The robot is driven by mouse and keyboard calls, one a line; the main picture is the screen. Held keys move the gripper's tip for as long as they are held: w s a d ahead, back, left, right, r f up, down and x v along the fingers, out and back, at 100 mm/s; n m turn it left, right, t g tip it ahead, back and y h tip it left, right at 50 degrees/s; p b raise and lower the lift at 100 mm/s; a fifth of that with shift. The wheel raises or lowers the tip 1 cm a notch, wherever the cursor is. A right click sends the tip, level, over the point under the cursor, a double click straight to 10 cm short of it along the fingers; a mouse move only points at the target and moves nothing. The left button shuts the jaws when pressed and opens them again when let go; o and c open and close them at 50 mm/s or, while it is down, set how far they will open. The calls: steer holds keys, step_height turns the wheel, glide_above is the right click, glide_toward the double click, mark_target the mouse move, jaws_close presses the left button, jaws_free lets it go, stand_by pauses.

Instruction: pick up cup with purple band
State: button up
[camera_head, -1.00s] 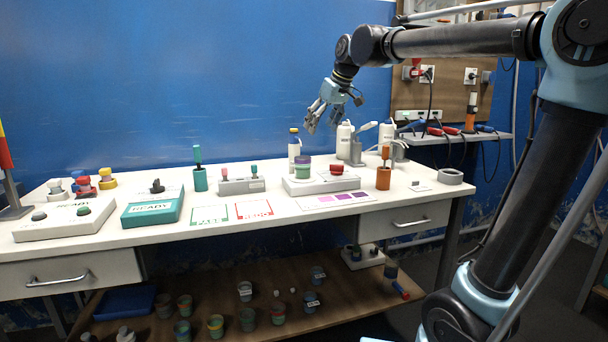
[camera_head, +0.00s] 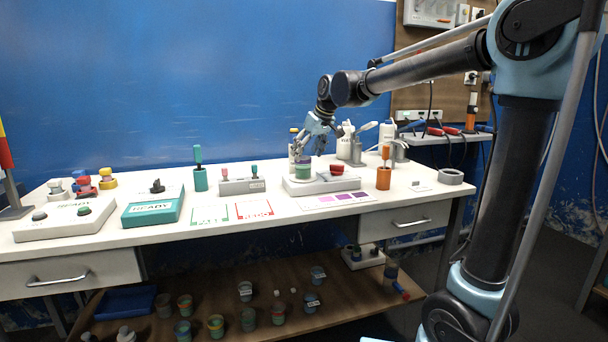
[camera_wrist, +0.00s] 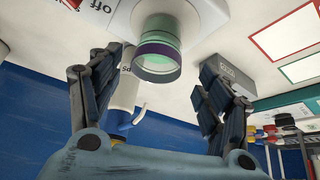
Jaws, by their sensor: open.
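The cup with the purple band (camera_head: 303,172) stands on the white device (camera_head: 322,184) on the table. It is pale green and clear, with the purple band near its rim in the wrist view (camera_wrist: 158,50). My gripper (camera_head: 303,148) is open just above the cup in the head view. In the wrist view my gripper (camera_wrist: 165,68) has its fingers spread to either side of the cup, with gaps on both sides. The fingers do not appear to touch it.
A white bottle (camera_head: 293,140) stands close behind my gripper. A grey rack (camera_head: 241,187) is to the left, and an orange holder (camera_head: 384,178) is to the right. The table front has paper mats.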

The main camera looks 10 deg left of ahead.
mark_target(303, 167)
steer(key=shift+w+x, duration=0.15)
steer(key=shift+x, duration=1.15)
steer(key=shift+w+x, duration=0.1)
steer(key=shift+x, duration=1.2)
steer(key=shift+r, duration=0.15)
steer(key=shift+c, duration=0.6)
steer(key=c, duration=1.1)
